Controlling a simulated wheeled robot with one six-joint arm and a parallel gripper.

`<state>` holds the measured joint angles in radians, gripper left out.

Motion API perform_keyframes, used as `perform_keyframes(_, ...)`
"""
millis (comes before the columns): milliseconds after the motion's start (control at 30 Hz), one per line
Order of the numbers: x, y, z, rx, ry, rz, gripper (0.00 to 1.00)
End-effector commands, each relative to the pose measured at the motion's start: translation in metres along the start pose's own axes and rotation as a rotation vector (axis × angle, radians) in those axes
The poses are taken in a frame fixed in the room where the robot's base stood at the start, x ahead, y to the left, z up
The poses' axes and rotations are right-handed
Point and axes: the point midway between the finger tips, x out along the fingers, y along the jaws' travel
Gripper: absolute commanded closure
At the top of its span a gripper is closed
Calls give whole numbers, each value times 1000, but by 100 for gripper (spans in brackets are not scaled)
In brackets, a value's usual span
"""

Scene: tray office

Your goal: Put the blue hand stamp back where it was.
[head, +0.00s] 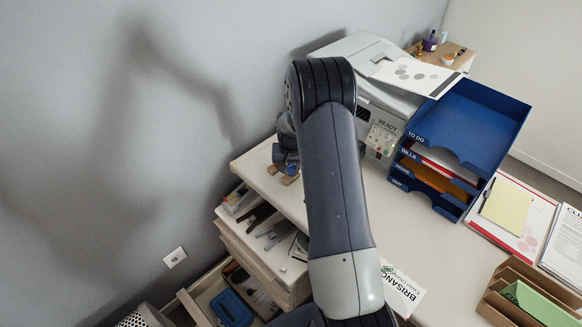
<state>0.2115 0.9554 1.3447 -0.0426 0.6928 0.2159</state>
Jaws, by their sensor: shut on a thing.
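My gripper (286,163) is at the far left end of the desk, partly hidden behind my own arm. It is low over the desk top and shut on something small. A bit of blue, which looks like the blue hand stamp (292,170), shows at its fingers, with small brown pieces just below. The arm and fingers hide most of it, and I cannot tell whether it touches the desk.
A printer (382,128) stands right of my gripper, with a blue tray stack (470,125) beside it. Open drawers (262,240) stick out below the desk's left end; the lower one holds a blue box (231,308). A wooden organiser (500,290) is at the front right.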

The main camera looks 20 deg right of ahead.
Motion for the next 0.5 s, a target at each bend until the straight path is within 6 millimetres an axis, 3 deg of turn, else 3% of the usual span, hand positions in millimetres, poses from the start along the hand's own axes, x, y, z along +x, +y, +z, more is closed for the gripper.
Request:
perform_keyframes(167,4,0,1,0,0,0,89)
perform_keyframes(200,4,0,1,0,0,0,73)
perform_keyframes(500,3,0,0,0,-1,0,52)
